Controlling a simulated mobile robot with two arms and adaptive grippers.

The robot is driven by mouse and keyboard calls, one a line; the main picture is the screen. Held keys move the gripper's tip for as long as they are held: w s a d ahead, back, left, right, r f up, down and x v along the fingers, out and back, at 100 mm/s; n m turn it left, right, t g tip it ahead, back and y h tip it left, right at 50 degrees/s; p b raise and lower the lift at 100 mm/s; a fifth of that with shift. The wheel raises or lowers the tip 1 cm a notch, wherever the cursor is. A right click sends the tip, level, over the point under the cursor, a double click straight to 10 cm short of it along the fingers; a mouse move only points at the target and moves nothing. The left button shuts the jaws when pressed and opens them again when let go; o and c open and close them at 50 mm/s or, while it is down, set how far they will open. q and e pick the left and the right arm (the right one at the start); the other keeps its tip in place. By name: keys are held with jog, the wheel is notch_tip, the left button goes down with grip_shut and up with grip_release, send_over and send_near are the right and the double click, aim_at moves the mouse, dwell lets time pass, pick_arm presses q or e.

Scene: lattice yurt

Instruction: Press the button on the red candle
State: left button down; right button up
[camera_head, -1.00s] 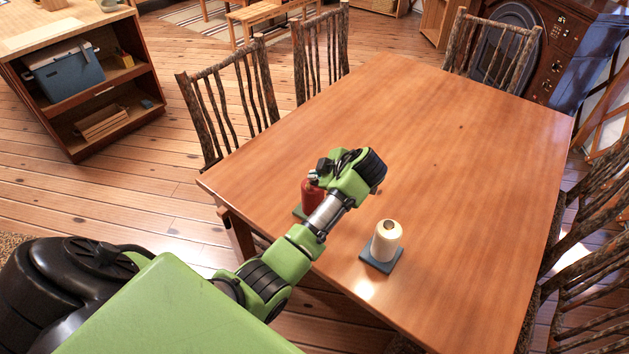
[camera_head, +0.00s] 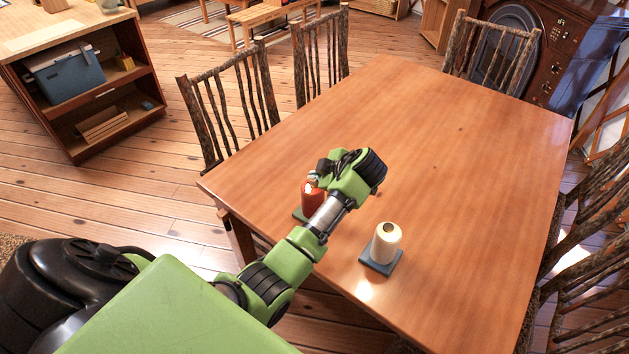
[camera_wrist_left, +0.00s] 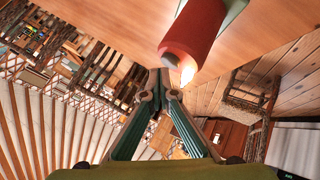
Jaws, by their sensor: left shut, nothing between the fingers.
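The red candle (camera_head: 311,197) stands on a green base (camera_head: 300,213) near the table's left edge, partly hidden behind my left arm. It glows at its top. In the left wrist view the red candle (camera_wrist_left: 194,35) shows a lit flame (camera_wrist_left: 187,74) and appears upside down. My left gripper (camera_head: 315,177) is at the candle's top; in the wrist view its fingertips (camera_wrist_left: 162,88) are shut with nothing between them, close beside the flame. I cannot tell whether they touch the candle. The button is not discernible. My right gripper is out of view.
A cream candle (camera_head: 386,240) on a dark base (camera_head: 378,265) stands nearer on the wooden table (camera_head: 450,180), right of my left arm. The rest of the tabletop is clear. Stick-backed chairs (camera_head: 228,100) line the table's sides.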

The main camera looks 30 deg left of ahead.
aim_at(316, 184)
pick_arm(q)
jog(key=shift+r, duration=0.25)
notch_tip(316, 184, up, 6)
jog(key=p, duration=0.4)
jog(key=shift+f+p, duration=0.2)
jog(key=shift+p, duration=0.1)
